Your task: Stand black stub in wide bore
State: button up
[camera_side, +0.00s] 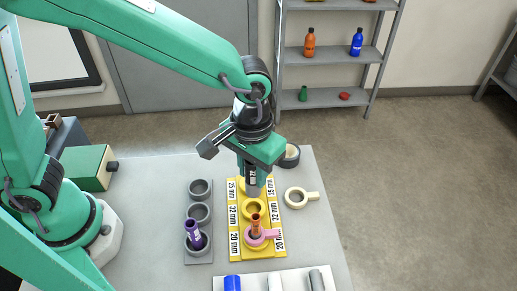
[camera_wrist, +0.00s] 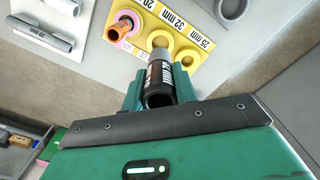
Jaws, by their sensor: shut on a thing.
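My gripper (camera_wrist: 157,92) is shut on the black stub (camera_wrist: 159,80), which has white print and a grey lower end. In the side view the stub (camera_side: 252,181) hangs upright beneath the jaws, over the far half of the yellow block (camera_side: 264,252). The block has three bores in a row between size strips marked 20, 32 and 25 mm. The middle bore (camera_side: 253,208) is empty. The far bore (camera_wrist: 187,58) is partly hidden behind the stub. I cannot tell whether the stub's end touches the block. An orange stub (camera_side: 256,225) stands in the near bore, inside a pink ring (camera_side: 267,236).
A grey block (camera_side: 199,230) with three sockets stands left of the yellow block; a purple stub (camera_side: 193,234) leans in its near socket. A cream ring with a tab (camera_side: 297,199) and a black tape roll (camera_side: 291,156) lie right. Pipes lie on a white tray (camera_side: 254,283) in front.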

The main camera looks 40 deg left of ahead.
aim_at(253, 195)
jog(key=shift+f, duration=2.4)
jog(key=shift+f, duration=1.65)
dwell(0.6)
jog(key=o, duration=1)
jog(key=shift+o, duration=0.2)
jog(key=shift+r, duration=3.9)
jog(key=shift+a, duration=0.1)
